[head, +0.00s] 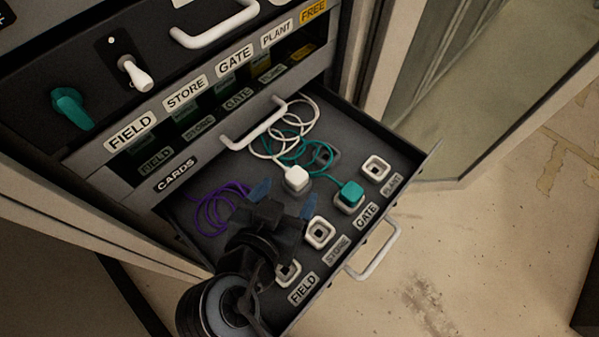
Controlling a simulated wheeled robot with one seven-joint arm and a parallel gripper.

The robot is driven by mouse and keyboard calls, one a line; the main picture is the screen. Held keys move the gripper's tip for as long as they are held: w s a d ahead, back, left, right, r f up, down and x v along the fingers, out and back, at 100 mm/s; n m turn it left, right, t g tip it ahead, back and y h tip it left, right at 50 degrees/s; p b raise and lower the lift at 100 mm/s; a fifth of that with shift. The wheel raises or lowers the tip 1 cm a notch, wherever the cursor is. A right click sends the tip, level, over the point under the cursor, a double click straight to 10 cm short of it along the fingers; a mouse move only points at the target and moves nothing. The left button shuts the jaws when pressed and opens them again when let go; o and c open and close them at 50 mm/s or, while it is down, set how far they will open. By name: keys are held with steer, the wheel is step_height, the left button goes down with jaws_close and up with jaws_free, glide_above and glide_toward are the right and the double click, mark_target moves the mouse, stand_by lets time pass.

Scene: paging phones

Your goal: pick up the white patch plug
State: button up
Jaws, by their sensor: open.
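The white patch plug (297,178) sits in the open drawer (352,125), behind the row of sockets, with its white cord (257,148) coiled toward the back. My gripper (284,199) is open over the drawer. Its blue fingertips are apart, just to the left of and nearer than the white plug. No plug shows between the fingers. The plug's top is in plain view; its lower end and what it rests on are not clear.
A teal plug (350,195) sits in the GATE socket. The PLANT socket (376,168) and STORE socket (319,233) look empty; my gripper partly covers the FIELD socket (288,274). A purple cord (213,210) lies left, its plug not visible. A white handle (253,125) overhangs the drawer's back.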

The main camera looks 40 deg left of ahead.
mark_target(296, 175)
steer(key=x, duration=0.2)
steer(key=p+x, duration=0.1)
steer(key=x, duration=0.2)
steer(key=shift+s+a, duration=0.1)
steer(key=shift+a, duration=0.1)
steer(key=c, duration=1.3)
steer(key=shift+o, duration=0.2)
